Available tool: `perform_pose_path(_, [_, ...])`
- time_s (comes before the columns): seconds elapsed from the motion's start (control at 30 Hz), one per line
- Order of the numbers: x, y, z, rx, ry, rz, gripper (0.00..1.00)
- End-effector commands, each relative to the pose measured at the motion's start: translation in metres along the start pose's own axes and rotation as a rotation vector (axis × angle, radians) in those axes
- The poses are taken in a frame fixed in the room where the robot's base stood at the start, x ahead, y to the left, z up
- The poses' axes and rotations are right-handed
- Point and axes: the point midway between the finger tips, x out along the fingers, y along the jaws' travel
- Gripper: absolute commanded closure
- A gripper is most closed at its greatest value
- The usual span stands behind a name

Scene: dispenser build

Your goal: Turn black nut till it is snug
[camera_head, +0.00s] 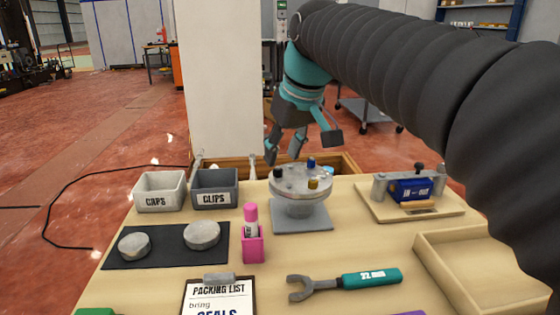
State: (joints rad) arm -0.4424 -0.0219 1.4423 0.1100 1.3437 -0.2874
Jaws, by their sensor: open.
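A black nut (278,173) sits on the left part of a round grey disc (295,183). The disc also carries a blue nut (311,162) at the back and a yellow nut (313,184) at the front right. The disc stands on a grey square base plate (301,218) on the table. My teal gripper (299,148) is open and empty, fingers pointing down, above and behind the disc. I see no contact with the black nut. How tightly the nut sits cannot be seen.
Bins marked CAPS (160,204) and CLIPS (215,199) stand left of the disc. A pink holder (252,248) and a teal-handled wrench (370,279) are in front. A blue block fixture (411,190) and an empty wooden tray (440,270) are at right.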

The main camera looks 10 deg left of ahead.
Motion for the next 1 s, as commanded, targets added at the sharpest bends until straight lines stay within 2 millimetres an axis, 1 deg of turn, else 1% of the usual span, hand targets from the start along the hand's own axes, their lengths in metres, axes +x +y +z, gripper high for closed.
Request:
perform_pose_path(0.03, [-0.011, 0.001, -0.001, 0.001, 0.004, 0.001, 0.57])
perform_pose_path(0.2, [-0.044, 0.001, -0.001, 0.001, 0.004, 0.001, 0.57])
perform_pose_path(0.3, [-0.060, 0.000, -0.001, 0.000, 0.002, 0.001, 0.57])
perform_pose_path(0.43, [-0.075, 0.000, -0.001, 0.000, 0.002, 0.001, 0.57])
perform_pose_path(0.6, [-0.083, 0.000, 0.000, 0.000, 0.001, 0.000, 0.57])
perform_pose_path(1.0, [-0.083, 0.000, 0.000, 0.000, 0.001, 0.000, 0.57])
